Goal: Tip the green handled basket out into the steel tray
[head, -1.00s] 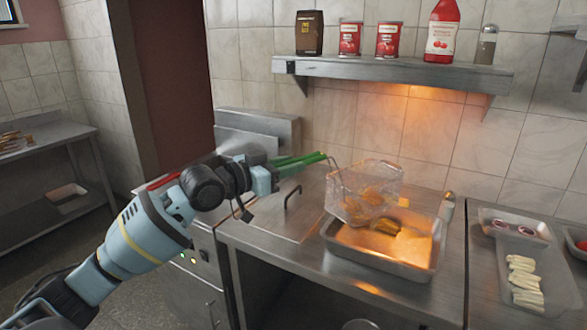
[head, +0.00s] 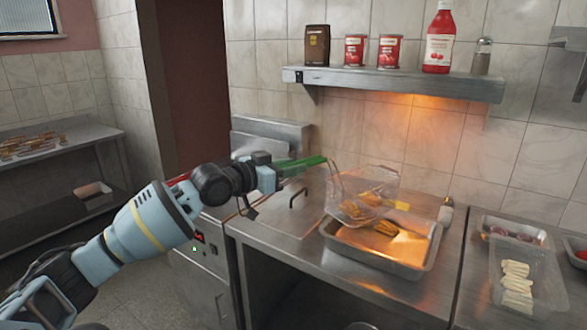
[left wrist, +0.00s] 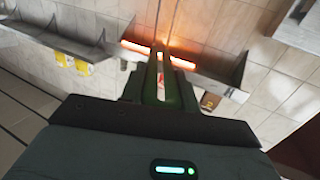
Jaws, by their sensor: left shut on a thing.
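The green handled basket (head: 381,181) is a wire mesh basket tilted above the steel tray (head: 418,265), with golden fries (head: 357,209) in it. Other golden pieces (head: 386,229) show at the tray's back, at or just below the basket's lower edge; I cannot tell whether they touch the tray. My left gripper (head: 282,172) is shut on the basket's green handle (head: 306,163), left of the basket. My right gripper is not in view.
A shaker (head: 446,213) stands right of the tray. A wall shelf (head: 400,82) with cans and bottles hangs above, over a glowing heat lamp. Clear containers (head: 515,285) with food sit at the right. A lid with a handle (head: 298,198) lies left of the tray.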

